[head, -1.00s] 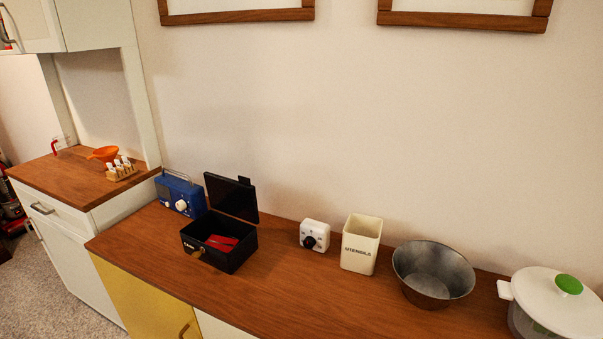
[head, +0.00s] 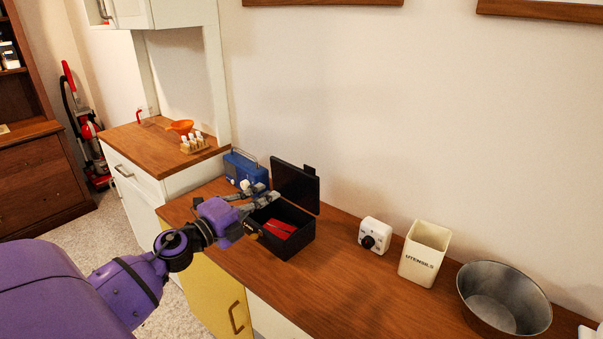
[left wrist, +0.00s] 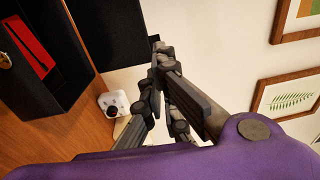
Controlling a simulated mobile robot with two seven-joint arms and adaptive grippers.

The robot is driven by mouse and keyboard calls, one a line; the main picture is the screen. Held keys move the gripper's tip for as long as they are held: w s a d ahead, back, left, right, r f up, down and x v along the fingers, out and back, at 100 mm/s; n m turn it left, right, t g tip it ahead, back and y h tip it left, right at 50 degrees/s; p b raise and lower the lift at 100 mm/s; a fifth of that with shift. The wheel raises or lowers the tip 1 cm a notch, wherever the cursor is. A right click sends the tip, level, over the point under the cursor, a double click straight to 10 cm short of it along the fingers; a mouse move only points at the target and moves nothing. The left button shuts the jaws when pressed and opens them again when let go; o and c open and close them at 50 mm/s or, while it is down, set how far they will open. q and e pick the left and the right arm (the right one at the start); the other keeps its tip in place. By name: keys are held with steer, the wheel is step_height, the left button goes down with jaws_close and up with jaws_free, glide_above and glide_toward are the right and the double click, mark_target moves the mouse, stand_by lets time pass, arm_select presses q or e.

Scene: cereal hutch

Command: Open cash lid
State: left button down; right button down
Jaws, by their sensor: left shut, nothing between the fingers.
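The black cash box (head: 296,247) stands on the wooden counter. Its lid (head: 296,185) is up, tilted back towards the wall, and a red item (head: 279,229) lies inside. In the left wrist view the box (left wrist: 62,85) is at upper left with the red item (left wrist: 25,45), and the dark lid (left wrist: 108,25) is at the top. My left gripper (head: 272,197) is shut and empty. It is by the left side of the box, near the lid; I cannot tell whether it touches. Its closed fingers show in the left wrist view (left wrist: 158,48). My right gripper is not in view.
A blue radio (head: 243,169) stands close behind and left of the box. Right of it are a white timer (head: 375,235), a cream utensil holder (head: 425,252) and a metal bowl (head: 503,298). The counter in front of these is clear.

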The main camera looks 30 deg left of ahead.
mark_target(309, 167)
arm_select(q)
steer(key=w, duration=0.4)
steer(key=w+d, duration=0.1)
steer(key=w, duration=0.4)
steer(key=w+d+p, duration=0.1)
steer(key=w, duration=0.3)
steer(key=shift+w+r, duration=0.3)
steer(key=shift+w, duration=0.1)
steer(key=shift+w+d+r, duration=0.1)
steer(key=shift+w+r, duration=0.05)
steer(key=shift+w, duration=0.1)
steer(key=shift+w+d+r, duration=0.1)
steer(key=shift+w, duration=0.5)
steer(key=shift+w+d+r, duration=0.1)
steer(key=shift+w, duration=0.5)
steer(key=shift+w+f, duration=0.15)
steer(key=shift+w, duration=0.25)
steer(key=shift+s, duration=0.15)
